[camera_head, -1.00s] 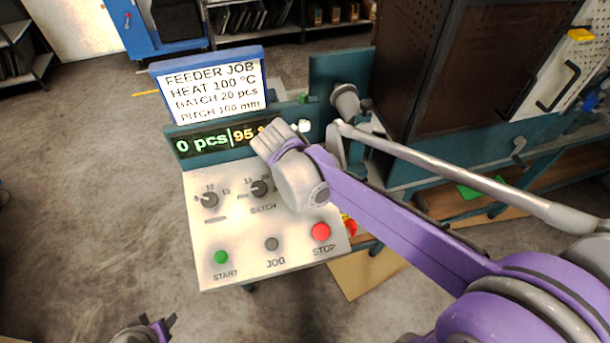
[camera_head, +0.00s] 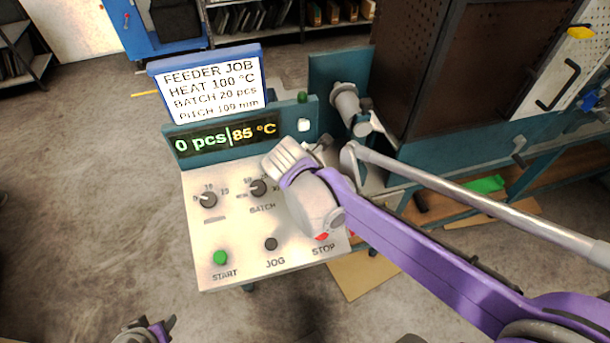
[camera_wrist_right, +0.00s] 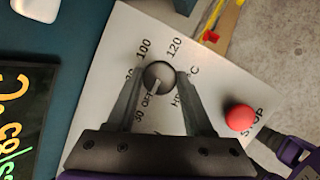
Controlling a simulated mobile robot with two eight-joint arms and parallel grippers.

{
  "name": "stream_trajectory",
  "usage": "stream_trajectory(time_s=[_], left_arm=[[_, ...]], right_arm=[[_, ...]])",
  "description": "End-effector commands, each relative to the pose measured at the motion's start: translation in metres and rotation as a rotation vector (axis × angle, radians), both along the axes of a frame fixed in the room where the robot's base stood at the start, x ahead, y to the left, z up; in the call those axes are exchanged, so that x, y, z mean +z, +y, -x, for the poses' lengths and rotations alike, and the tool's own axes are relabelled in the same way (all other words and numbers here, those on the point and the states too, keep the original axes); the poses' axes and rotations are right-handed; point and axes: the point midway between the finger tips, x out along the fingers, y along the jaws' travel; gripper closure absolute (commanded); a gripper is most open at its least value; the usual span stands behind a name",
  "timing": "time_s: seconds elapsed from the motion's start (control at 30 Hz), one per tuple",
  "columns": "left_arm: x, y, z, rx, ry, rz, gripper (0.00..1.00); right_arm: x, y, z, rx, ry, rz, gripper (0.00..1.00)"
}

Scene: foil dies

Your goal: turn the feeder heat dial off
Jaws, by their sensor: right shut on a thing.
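The feeder heat dial (camera_wrist_right: 160,75) is a dark round knob in the right wrist view, on a white panel marked 100, 120 and OFF. Its pale pointer line faces the OFF mark. My right gripper (camera_wrist_right: 161,84) has its two fingers on either side of the knob, shut on it. In the head view my right gripper (camera_head: 292,170) covers this dial. The display (camera_head: 225,136) reads 0 pcs and 85 °C. My left gripper (camera_head: 160,330) shows only in part at the bottom edge, away from the panel; its jaw state is unclear.
The job card (camera_head: 208,85) reads HEAT 100 °C. Two other dials, one the batch dial (camera_head: 258,188), sit left of my right gripper. Below are the green START (camera_head: 220,258), grey JOG (camera_head: 271,244) and red STOP (camera_wrist_right: 239,117) buttons. A dark cabinet (camera_head: 480,70) stands at right.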

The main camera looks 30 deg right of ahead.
Motion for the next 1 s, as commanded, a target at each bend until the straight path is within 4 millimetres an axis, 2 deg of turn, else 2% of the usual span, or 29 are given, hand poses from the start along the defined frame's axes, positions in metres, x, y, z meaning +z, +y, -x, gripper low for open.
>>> stream_trajectory(time_s=[0.4,0.43,0.57,0.87,1.0], left_arm=[[0.0,0.0,0.0,0.0,0.0,0.0,0.5],[0.0,0.0,0.0,0.0,0.0,0.0,0.5],[0.0,0.0,0.0,0.0,0.0,0.0,0.5],[0.0001,0.0,0.0,0.0,0.0,0.0,0.5],[0.0019,0.0,-0.0005,0.0,-0.001,0.0,0.5]], right_arm=[[0.0006,-0.0002,-0.0006,0.008,-0.001,0.002,1.0],[0.0006,-0.0002,-0.0006,0.008,-0.001,0.002,0.45],[0.0004,-0.0002,-0.0004,0.007,0.0,0.003,0.21],[0.0006,0.0002,0.0,0.006,0.0,0.002,0.19],[0.0098,0.004,0.004,0.008,0.0,0.002,0.19]])
